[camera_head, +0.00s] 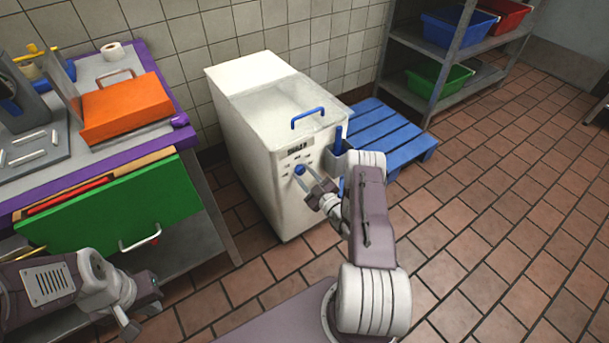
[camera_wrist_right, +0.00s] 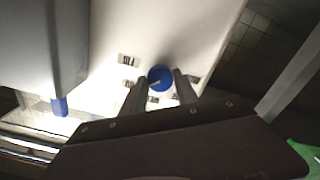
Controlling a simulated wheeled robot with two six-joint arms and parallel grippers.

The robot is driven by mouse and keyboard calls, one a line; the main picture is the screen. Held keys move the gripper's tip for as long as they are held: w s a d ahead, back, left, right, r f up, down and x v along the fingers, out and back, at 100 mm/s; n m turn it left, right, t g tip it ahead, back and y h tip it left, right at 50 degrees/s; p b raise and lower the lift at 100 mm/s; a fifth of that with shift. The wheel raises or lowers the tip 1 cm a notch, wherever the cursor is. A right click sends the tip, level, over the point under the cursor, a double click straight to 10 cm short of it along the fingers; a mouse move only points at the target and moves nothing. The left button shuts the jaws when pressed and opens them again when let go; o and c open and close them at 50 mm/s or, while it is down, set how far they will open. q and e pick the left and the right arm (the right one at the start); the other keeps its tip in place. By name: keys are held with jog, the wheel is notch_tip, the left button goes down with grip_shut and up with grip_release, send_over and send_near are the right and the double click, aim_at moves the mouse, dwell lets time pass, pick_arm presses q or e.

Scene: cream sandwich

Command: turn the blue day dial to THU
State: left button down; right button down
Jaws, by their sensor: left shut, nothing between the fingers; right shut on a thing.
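The blue day dial (camera_head: 299,170) is a small round knob on the front of the white bin (camera_head: 262,150). In the right wrist view the dial (camera_wrist_right: 160,77) has a pale pointer mark, and several small dark labels sit around it, too small to read. My right gripper (camera_head: 309,179) is shut on the dial, one finger on each side. The right wrist view shows the fingertips (camera_wrist_right: 160,84) flanking it. My left gripper (camera_head: 132,322) is shut and empty at the lower left, in front of the counter and far from the dial.
The counter (camera_head: 205,215) with an open green drawer (camera_head: 120,205) stands at the left; an orange box (camera_head: 125,108) lies on top. The bin has a clear lid with a blue handle (camera_head: 308,117). A blue pallet (camera_head: 385,135) and shelving (camera_head: 400,85) stand behind right. The right floor is clear.

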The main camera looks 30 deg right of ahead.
jog(key=shift+f, duration=0.1)
dwell(0.4)
jog(key=c, duration=0.9)
grip_release()
jog(key=shift+c, duration=0.2)
jog(key=shift+s, duration=0.1)
jog(key=s+p, duration=0.2)
jog(key=s, duration=0.7)
jog(key=shift+d, duration=0.35)
